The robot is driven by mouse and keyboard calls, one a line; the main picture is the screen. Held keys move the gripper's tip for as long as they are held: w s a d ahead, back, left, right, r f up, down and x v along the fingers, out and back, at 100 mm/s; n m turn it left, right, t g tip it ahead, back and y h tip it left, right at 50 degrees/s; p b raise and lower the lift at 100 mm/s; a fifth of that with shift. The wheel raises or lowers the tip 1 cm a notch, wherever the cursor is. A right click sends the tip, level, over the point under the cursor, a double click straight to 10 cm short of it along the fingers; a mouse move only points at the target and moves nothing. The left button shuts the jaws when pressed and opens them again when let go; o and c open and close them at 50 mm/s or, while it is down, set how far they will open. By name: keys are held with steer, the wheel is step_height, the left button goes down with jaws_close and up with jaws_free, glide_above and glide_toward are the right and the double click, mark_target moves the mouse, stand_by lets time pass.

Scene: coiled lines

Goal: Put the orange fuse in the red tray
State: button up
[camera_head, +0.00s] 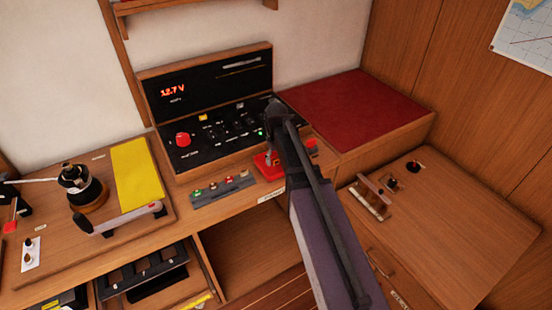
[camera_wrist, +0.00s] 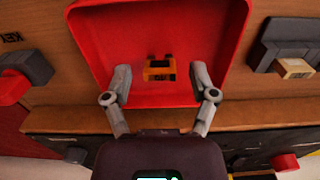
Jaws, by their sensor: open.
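The orange fuse (camera_wrist: 160,73) lies inside the red tray (camera_wrist: 100,30), toward the tray side nearest my gripper in the wrist view. My gripper (camera_wrist: 160,80) is open, with one finger on each side of the fuse and a visible gap to it on both sides. The fingertips reach over the tray. In the head view the red tray (camera_head: 262,163) shows partly behind my arm, and the fuse is hidden there.
A dark fuse holder (camera_head: 222,187) with coloured fuses stands left of the tray. A black switch panel (camera_head: 215,130) with a red knob (camera_head: 183,139) rises behind.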

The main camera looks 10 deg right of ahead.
mark_target(276, 159)
steer(key=shift+r, duration=0.1)
step_height(276, 159, up, 12)
steer(key=p, duration=1.2)
steer(key=shift+r, duration=0.1)
stand_by(0.7)
steer(key=s+m, duration=0.3)
steer(key=s, duration=1.4)
steer(key=shift+m, duration=0.3)
steer(key=shift+d, duration=0.1)
stand_by(0.4)
steer(key=shift+f+b, duration=0.45)
steer(key=shift+f, duration=0.25)
